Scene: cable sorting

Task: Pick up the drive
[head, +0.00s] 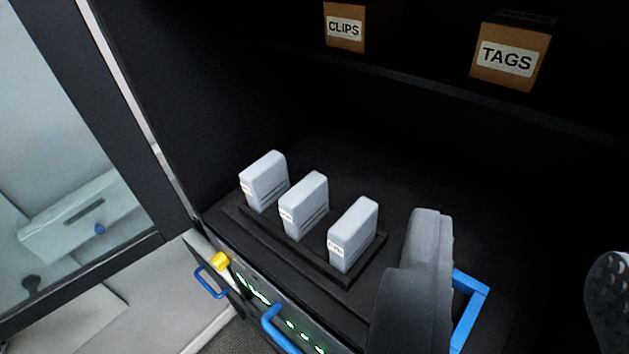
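Three white box-shaped drives stand upright in a row in a black holder (288,257): a left one (264,180), a middle one (304,206) and a right one (353,234). Each has a small label on its front; the text is too small to read surely. My gripper (520,240) is at the lower right, with its grey left finger and dotted right finger wide apart. Nothing shows held between them. The left finger appears just right of the right drive, with a gap between them in the picture.
A blue handle (472,290) shows between my fingers. The holder sits on a dark unit with green lights (252,289), a yellow knob (219,261) and blue front handles (279,330). Boxes marked CLIPS (344,28) and TAGS (508,57) stand on a shelf above.

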